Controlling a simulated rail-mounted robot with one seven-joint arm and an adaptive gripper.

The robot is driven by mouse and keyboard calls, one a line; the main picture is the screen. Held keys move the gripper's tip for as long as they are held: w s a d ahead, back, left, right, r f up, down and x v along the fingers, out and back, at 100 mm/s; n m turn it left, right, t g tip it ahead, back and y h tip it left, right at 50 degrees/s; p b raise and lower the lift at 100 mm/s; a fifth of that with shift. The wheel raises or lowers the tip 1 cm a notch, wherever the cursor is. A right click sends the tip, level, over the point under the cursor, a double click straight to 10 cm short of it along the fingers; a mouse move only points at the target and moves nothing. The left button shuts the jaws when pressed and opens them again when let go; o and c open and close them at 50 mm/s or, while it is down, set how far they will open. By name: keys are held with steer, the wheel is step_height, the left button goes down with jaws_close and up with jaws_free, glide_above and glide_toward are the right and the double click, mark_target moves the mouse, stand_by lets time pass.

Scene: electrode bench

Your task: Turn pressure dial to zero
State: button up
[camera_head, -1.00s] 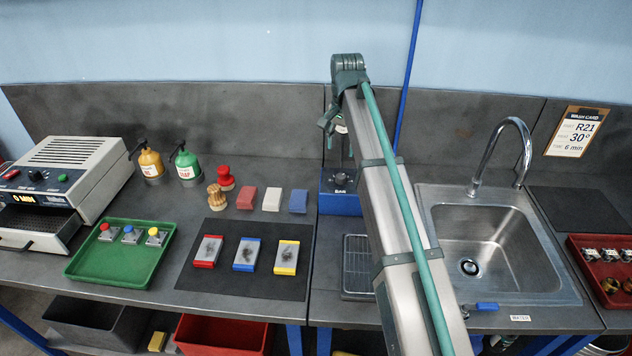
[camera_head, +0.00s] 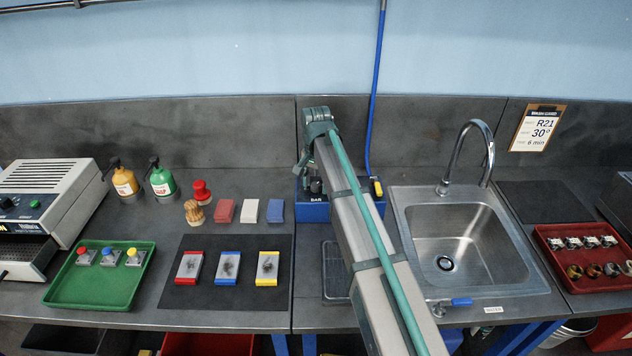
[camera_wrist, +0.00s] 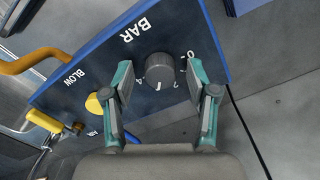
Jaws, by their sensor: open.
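The pressure dial (camera_wrist: 160,68) is a dark grey round knob on the blue panel marked BAR (camera_wrist: 95,55). In the wrist view its white mark points toward the bottom of the picture, between the printed 4 and 2; the 0 is at its right. My gripper (camera_wrist: 159,82) is open, one finger on each side of the dial. Whether the fingers touch it cannot be told. In the head view the blue unit (camera_head: 318,212) stands at the back of the bench, left of the sink, partly hidden by my arm.
On the panel are a yellow knob (camera_wrist: 94,105), the word BLOW and a curved orange pipe (camera_wrist: 28,62). In the head view, the sink (camera_head: 465,240) is to the right, and a dark mat with three stained blocks (camera_head: 228,266) and a green tray (camera_head: 100,290) are to the left.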

jaws_close()
stand_by(0.3)
steer(key=shift+n, duration=0.3)
steer(key=n, duration=0.5)
steer(key=shift+b, duration=0.35)
steer(key=n, duration=0.6)
steer(key=shift+n, duration=0.3)
steer(key=n, duration=0.6)
steer(key=shift+b, duration=0.4)
steer(key=n, duration=0.6)
